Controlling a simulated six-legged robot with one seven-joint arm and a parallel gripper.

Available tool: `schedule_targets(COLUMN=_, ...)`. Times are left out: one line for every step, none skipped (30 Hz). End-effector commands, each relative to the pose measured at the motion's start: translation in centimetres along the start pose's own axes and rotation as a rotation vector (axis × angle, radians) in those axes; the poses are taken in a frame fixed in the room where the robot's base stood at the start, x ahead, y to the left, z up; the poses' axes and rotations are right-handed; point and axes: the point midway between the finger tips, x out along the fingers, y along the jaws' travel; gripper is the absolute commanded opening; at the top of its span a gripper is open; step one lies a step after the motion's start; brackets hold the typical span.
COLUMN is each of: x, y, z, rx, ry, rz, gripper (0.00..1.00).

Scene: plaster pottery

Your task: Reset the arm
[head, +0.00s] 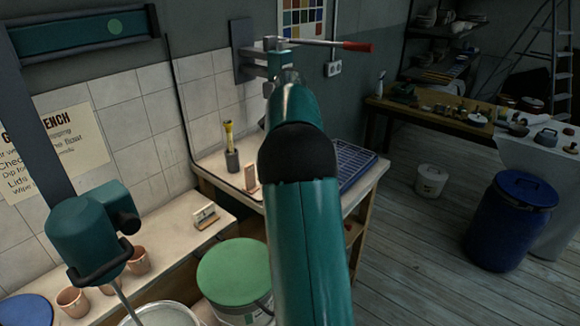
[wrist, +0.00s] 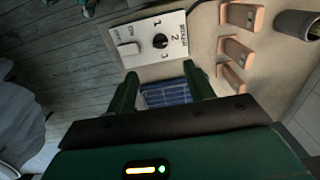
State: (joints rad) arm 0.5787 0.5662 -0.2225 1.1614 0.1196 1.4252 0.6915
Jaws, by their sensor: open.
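My gripper (wrist: 160,84) shows in the wrist view with its two green fingers spread apart. Nothing is held between them. Beyond the fingers lie a blue gridded tray (wrist: 168,94) and a pale panel (wrist: 150,38) with a black dial and numbers. In the head view my teal arm rises through the middle of the picture and bends at a dark joint. It covers part of the bench (head: 218,165) and of the blue tray (head: 352,165). I cannot make out my gripper in the head view.
Tan upright pieces (wrist: 237,50) and a dark cup (wrist: 297,25) stand beside the panel. A lever with a red handle (head: 357,46) juts from the wall. A green-lidded bucket (head: 233,270) stands left of my arm.

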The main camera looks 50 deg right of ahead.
Motion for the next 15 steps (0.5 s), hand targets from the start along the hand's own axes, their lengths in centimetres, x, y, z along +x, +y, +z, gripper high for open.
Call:
schedule_targets(x=-0.37, y=0.0, z=0.0, rx=0.0, ry=0.0, rz=0.0, gripper=0.53)
schedule_targets(x=-0.51, y=0.0, z=0.0, rx=0.0, ry=0.0, rz=0.0, gripper=0.53)
schedule_targets(x=-0.63, y=0.01, z=0.0, rx=0.0, ry=0.0, rz=0.0, gripper=0.53)
schedule_targets(x=-0.69, y=0.01, z=0.0, rx=0.0, ry=0.0, rz=0.0, gripper=0.53)
schedule_targets(x=-0.72, y=0.01, z=0.01, rx=0.0, ry=0.0, rz=0.0, gripper=0.53)
schedule_targets(x=-0.73, y=0.01, z=0.01, rx=0.0, ry=0.0, rz=0.0, gripper=0.53)
schedule_targets(x=-0.72, y=0.02, z=0.01, rx=0.0, ry=0.0, rz=0.0, gripper=0.53)
schedule_targets(x=-0.71, y=0.02, z=0.01, rx=0.0, ry=0.0, rz=0.0, gripper=0.53)
schedule_targets(x=-0.71, y=0.02, z=0.01, rx=0.0, ry=0.0, rz=0.0, gripper=0.53)
schedule_targets(x=-0.71, y=0.02, z=0.01, rx=0.0, ry=0.0, rz=0.0, gripper=0.53)
schedule_targets(x=-0.7, y=0.02, z=0.01, rx=0.0, ry=0.0, rz=0.0, gripper=0.53)
schedule_targets(x=-0.7, y=0.02, z=0.01, rx=0.0, ry=0.0, rz=0.0, gripper=0.53)
schedule_targets(x=-0.69, y=0.02, z=0.01, rx=0.0, ry=0.0, rz=0.0, gripper=0.53)
schedule_targets(x=-0.69, y=0.02, z=0.01, rx=0.0, ry=0.0, rz=0.0, gripper=0.53)
schedule_targets(x=-0.69, y=0.02, z=0.01, rx=0.0, ry=0.0, rz=0.0, gripper=0.53)
